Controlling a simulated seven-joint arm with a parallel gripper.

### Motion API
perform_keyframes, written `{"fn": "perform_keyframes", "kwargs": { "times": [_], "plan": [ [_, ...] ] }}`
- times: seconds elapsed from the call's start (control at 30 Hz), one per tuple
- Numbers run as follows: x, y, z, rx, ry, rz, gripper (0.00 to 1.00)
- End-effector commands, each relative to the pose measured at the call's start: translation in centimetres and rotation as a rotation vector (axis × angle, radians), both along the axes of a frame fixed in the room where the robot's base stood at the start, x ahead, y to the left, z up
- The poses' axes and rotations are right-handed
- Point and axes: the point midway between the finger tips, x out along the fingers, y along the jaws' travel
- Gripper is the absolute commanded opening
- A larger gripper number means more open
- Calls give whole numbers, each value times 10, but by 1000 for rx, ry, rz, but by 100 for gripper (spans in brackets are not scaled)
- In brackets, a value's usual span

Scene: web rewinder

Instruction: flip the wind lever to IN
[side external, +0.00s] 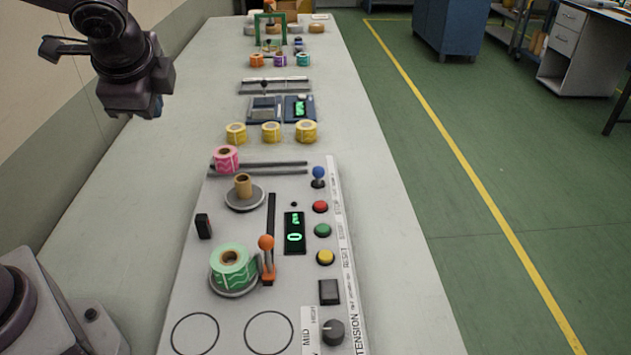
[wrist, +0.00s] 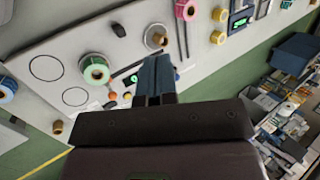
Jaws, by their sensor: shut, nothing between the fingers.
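Two levers stand on the white rewinder panel (side external: 232,320). One has an orange knob (side external: 266,243) and rises from an orange base at the end of a black slot, right of the green roll. The other has a blue knob (side external: 319,173) above a black base near the panel's right edge. I cannot read which one is marked wind, nor any IN mark. My gripper (side external: 156,106) is at the upper left in the side view, raised and well apart from both levers. In the wrist view its blue fingers (wrist: 154,76) are shut and empty, hiding part of the panel.
The green roll (side external: 232,262) and the cardboard core (side external: 243,186) sit on spindles. A green-lit display (side external: 295,233) and red, green and yellow buttons (side external: 325,257) lie right of the orange lever. Yellow rolls (side external: 271,132) stand behind the panel. The table's left side is clear.

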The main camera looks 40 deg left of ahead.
Motion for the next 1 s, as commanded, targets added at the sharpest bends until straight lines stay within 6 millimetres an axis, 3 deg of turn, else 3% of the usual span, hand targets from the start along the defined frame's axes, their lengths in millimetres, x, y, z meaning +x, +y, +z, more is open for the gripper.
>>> {"fn": "perform_keyframes", "kwargs": {
  "times": [0.27, 0.5, 0.8, 1.0],
  "plan": [
    [75, -24, -46, 415, 214, -452, 0],
    [131, -71, -104, 756, 361, -868, 0],
    [161, -129, -174, 1063, 459, -1262, 0],
    [164, -143, -191, 1129, 472, -1346, 0]
  ]
}}
